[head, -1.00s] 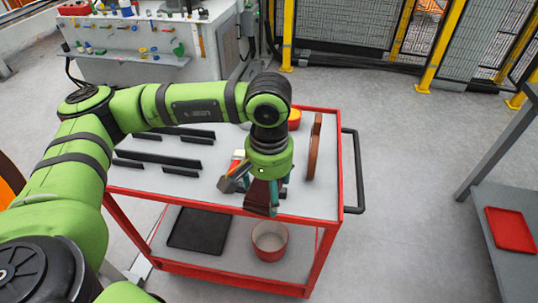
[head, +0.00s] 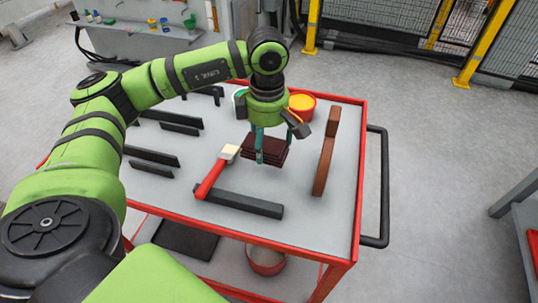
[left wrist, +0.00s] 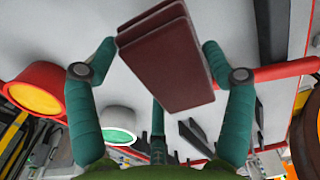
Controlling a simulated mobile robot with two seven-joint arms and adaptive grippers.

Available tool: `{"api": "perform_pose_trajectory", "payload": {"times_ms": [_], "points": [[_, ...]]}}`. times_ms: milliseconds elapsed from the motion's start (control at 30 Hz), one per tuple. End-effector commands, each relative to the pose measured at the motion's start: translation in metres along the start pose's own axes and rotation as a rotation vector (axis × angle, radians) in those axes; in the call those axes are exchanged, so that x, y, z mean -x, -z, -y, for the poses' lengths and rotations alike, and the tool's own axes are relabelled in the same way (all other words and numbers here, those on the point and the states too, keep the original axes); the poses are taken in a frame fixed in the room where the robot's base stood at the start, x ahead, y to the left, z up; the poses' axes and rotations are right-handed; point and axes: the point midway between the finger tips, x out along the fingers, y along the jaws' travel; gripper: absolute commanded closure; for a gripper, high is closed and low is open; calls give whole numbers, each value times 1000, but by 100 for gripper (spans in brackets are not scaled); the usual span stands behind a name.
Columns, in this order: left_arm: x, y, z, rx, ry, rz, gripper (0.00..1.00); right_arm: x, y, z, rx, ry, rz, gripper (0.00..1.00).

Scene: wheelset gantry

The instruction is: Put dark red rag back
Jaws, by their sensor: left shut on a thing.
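The dark red rag (head: 276,151) is a folded, layered block at the middle of the red-framed cart's grey top (head: 330,215). My left gripper (head: 272,146) points down with its teal fingers around the rag and is shut on it. In the left wrist view the rag (left wrist: 165,60) shows between the fingers. The rag is low over the top; I cannot tell whether it touches it. My right gripper is not in view.
A red-handled brush (head: 211,179) and a black bar (head: 238,204) lie just left and in front of the rag. A brown upright piece (head: 326,160) stands right, an orange-filled red tub (head: 302,105) behind. Several black bars lie left. The cart's front right is clear.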

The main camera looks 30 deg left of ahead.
Motion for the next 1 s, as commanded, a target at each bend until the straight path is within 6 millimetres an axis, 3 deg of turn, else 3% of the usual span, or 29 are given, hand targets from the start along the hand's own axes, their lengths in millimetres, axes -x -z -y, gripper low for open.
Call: {"api": "perform_pose_trajectory", "payload": {"times_ms": [400,833,867,900,1000], "points": [[-48,0,0,-3,0,0,45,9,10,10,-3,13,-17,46],[-57,-1,0,-4,-2,1,45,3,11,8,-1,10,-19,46],[-55,-1,0,-4,-2,1,7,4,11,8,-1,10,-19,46],[-54,-1,0,-4,-2,1,0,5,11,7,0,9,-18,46],[-54,0,0,-4,-1,1,0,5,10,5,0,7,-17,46]]}}
